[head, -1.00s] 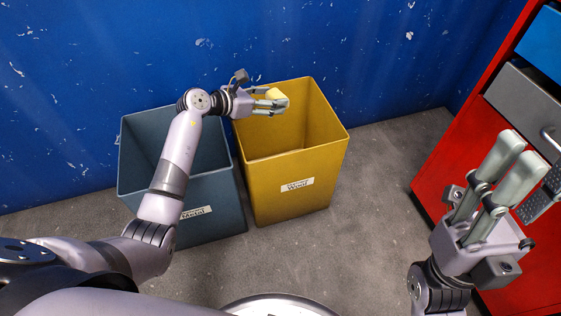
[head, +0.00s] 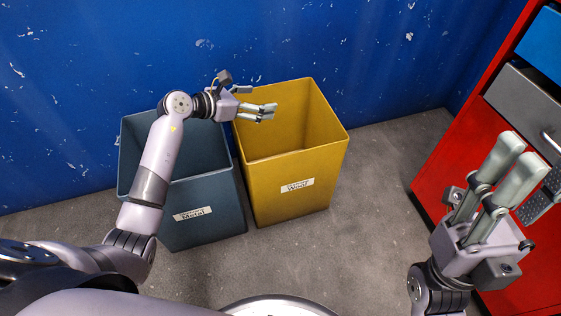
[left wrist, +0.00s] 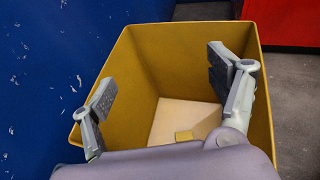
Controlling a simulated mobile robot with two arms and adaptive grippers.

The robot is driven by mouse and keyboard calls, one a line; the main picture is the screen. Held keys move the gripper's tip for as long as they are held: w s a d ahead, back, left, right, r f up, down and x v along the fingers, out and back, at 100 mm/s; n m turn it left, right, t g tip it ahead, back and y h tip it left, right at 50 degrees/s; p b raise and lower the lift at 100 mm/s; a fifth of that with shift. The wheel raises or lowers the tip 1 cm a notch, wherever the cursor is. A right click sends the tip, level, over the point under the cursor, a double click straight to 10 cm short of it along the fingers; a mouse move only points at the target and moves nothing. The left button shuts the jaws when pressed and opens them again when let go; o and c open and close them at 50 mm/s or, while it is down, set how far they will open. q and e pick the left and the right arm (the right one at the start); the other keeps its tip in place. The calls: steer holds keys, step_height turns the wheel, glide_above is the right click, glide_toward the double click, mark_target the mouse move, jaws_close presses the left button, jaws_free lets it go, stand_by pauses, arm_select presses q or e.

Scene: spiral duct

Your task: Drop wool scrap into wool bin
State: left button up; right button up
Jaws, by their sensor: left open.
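The wool bin (head: 290,192) is a tall yellow open box with a "Wool" label on its front. My left gripper (head: 266,111) is over the left part of its opening, empty. In the left wrist view its fingers (left wrist: 168,88) are spread wide above the bin (left wrist: 137,80).
A grey-blue bin (head: 205,232) labelled "Metal" stands left of the wool bin, under my left arm. A blue wall (head: 300,40) is close behind both bins. A red cabinet with drawers (head: 455,135) stands at the right. The grey floor (head: 375,185) between is clear.

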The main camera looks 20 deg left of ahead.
arm_select(q)
steer(key=v, duration=0.7)
steer(key=shift+s+r, duration=0.2)
steer(key=shift+s, duration=0.05)
steer(key=shift+a, duration=0.15)
